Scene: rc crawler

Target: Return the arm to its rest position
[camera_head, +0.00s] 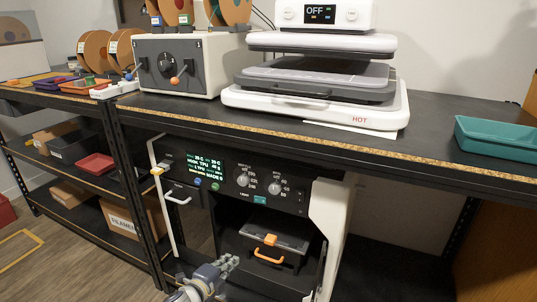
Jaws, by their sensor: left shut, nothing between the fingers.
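My left gripper (228,265) is at the bottom centre of the head view, low in front of the machine under the bench. Its grey fingers are together with nothing between them. It is left of the dark case with orange handles (270,247) inside the open machine bay, and looks apart from it. My right gripper is not in view.
The black bench (440,140) runs across above the gripper. On it stand a white heat press (320,112) marked HOT, a control box (180,68) and a teal tray (495,137). The machine's white open door (328,215) stands right of the bay. Shelves with boxes are at left.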

